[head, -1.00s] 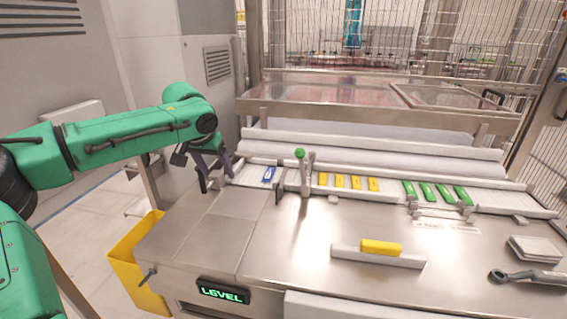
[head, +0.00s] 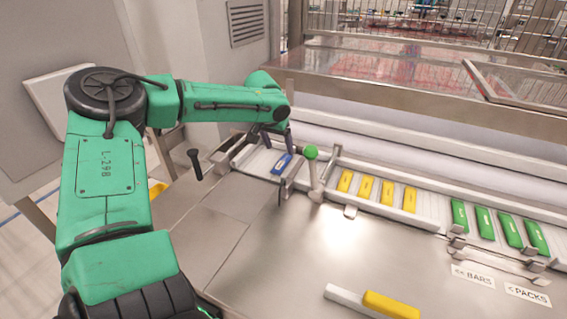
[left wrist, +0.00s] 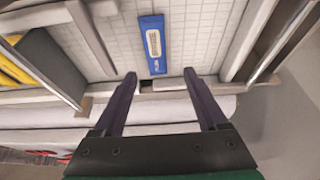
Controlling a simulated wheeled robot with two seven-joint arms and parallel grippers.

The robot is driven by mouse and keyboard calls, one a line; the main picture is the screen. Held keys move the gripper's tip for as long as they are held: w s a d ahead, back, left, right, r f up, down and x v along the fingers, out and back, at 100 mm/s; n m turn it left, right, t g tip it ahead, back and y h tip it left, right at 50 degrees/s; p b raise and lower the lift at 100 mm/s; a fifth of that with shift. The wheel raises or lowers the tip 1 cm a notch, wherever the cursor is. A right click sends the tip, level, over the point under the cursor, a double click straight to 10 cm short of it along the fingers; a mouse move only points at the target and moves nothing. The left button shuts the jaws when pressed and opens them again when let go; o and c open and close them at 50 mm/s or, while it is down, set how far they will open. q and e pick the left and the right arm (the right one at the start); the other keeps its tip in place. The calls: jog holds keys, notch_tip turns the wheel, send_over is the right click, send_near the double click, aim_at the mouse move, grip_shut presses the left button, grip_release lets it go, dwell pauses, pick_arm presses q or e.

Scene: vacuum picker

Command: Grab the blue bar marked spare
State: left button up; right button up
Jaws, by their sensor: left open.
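The blue bar (head: 282,163) lies in the leftmost bay of the white channel along the back of the steel table. It has white markings too small to read. In the left wrist view the same blue bar (left wrist: 153,45) shows a white patch and small lettering. My left gripper (head: 272,138) hangs over the far side of the bar, its dark purple fingers apart. In the left wrist view my left gripper (left wrist: 160,77) is open, with the bar's near end in line with the gap and nothing between the fingers. My right gripper is not in view.
A green-knobbed lever (head: 311,153) stands just right of the blue bar's bay. Yellow bars (head: 366,188) and green packs (head: 484,223) lie further right in the channel. The table between is clear.

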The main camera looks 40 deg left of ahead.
aim_at(284, 159)
pick_arm(q)
jog(key=x, duration=0.5)
jog(key=shift+d+p, duration=0.3)
jog(key=shift+w+f, duration=0.2)
jog(key=shift+f, duration=0.05)
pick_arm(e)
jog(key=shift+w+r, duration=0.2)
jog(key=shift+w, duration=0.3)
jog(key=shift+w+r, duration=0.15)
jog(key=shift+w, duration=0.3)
pick_arm(q)
jog(key=shift+s, duration=0.1)
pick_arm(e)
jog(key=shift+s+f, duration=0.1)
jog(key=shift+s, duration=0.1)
pick_arm(q)
jog(key=shift+f, duration=0.15)
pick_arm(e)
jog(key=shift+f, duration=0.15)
pick_arm(q)
grip_shut()
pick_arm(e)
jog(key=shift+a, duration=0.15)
